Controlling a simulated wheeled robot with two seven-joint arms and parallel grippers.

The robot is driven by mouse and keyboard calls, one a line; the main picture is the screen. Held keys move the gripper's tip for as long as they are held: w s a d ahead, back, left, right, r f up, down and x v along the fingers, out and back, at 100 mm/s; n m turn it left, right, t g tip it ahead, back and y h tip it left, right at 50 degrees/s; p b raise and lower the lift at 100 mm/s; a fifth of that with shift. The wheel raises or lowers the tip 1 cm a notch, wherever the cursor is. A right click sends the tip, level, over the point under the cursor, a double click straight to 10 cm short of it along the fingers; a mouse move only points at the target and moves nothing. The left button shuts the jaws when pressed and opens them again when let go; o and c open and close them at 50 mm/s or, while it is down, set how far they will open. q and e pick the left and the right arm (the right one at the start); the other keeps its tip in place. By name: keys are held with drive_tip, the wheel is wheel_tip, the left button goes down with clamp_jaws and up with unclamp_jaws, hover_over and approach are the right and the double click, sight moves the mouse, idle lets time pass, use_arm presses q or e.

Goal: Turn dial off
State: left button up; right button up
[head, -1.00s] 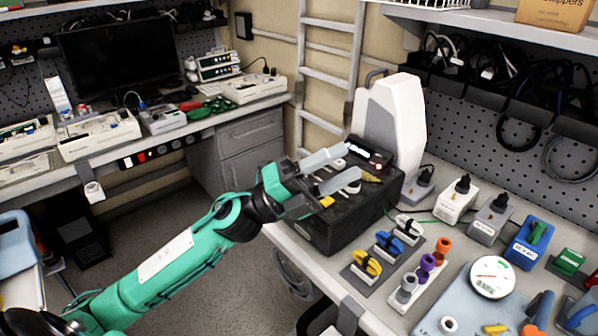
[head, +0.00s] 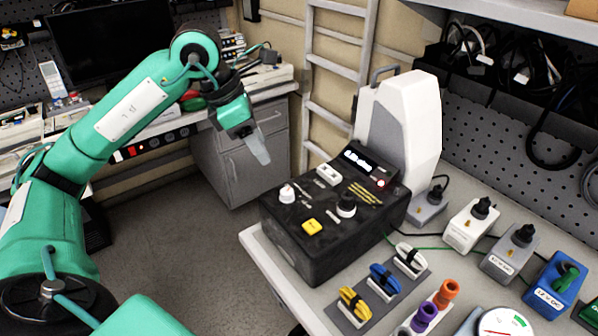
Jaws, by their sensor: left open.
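A black control box (head: 290,245) sits at the left end of the right-hand bench. A white knob (head: 287,192) stands near the left corner, and a yellow button (head: 312,227) is near the front. Which knob is the task's dial I cannot tell. A small display (head: 358,161) and a red light (head: 381,183) show at the back. My left gripper (head: 262,158) is open and empty, pointing down, apart from the box and up to its left. My right gripper is out of view.
A tall white and grey device (head: 410,125) stands right behind the box. Yellow, blue and white clips (head: 384,278) and colored cylinders (head: 424,318) stand in front right. A ladder (head: 337,80) leans behind. Open floor (head: 175,230) lies left of the box.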

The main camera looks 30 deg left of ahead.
sight(286, 191)
use_arm(q)
drive_tip(key=x, duration=0.4)
drive_tip(key=p+x, duration=0.1)
drive_tip(key=x, duration=0.8)
drive_tip(key=shift+s+a+f+p, duration=0.2)
drive_tip(key=shift+s+a+p, duration=0.05)
drive_tip(key=shift+p, duration=0.1)
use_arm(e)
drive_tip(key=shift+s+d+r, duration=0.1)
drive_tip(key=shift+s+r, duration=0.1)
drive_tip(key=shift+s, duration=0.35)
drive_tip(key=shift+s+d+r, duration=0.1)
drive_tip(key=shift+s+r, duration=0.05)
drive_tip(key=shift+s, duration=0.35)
use_arm(q)
drive_tip(key=c, duration=1)
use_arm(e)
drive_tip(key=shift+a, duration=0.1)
